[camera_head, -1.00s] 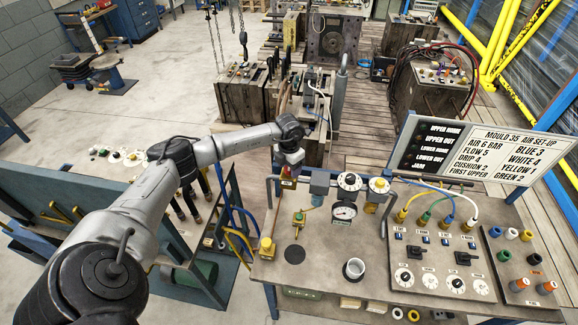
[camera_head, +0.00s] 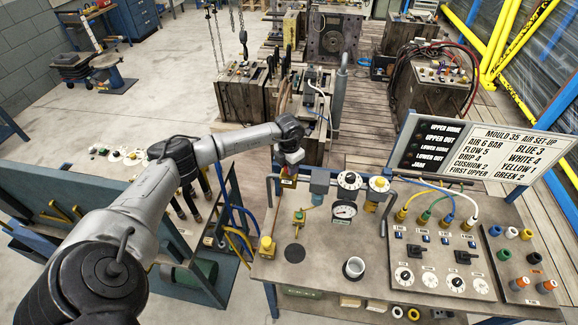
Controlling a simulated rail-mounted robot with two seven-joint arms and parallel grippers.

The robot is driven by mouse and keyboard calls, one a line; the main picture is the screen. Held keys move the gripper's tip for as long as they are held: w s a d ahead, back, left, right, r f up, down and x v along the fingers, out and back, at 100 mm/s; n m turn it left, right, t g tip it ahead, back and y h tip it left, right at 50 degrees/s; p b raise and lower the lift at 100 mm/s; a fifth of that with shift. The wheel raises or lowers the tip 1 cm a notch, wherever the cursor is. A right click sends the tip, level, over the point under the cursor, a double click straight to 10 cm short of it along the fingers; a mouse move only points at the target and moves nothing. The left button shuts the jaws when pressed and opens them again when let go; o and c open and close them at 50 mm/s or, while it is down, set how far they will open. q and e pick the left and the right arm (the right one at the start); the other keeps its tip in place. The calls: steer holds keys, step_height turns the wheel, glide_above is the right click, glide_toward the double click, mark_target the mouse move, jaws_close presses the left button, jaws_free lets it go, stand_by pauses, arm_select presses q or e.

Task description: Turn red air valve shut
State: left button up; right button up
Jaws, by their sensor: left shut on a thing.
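My left arm reaches in from the left, and its gripper (camera_head: 290,167) points down at the back left corner of the bench, beside the air fittings. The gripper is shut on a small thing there. A little red shows at the fingertips, which fits the red air valve, but the gripper hides most of it. To the right, on the same line, stand a grey unit (camera_head: 319,182), a round white dial (camera_head: 349,181) and a pressure gauge (camera_head: 344,211). My right gripper is not in view.
Coloured hoses run to a panel (camera_head: 437,262) on the right, below the set-up sign (camera_head: 480,150).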

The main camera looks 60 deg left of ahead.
arm_select(q)
steer(key=shift+f+m, duration=0.1)
steer(key=shift+m, duration=0.3)
steer(key=shift+m+b, duration=0.3)
steer(key=shift+b, duration=0.05)
steer(key=o, duration=0.9)
steer(key=shift+r, duration=0.2)
steer(key=shift+r, duration=0.25)
step_height(320, 180, up, 13)
steer(key=shift+r+b, duration=0.1)
steer(key=shift+b, duration=0.85)
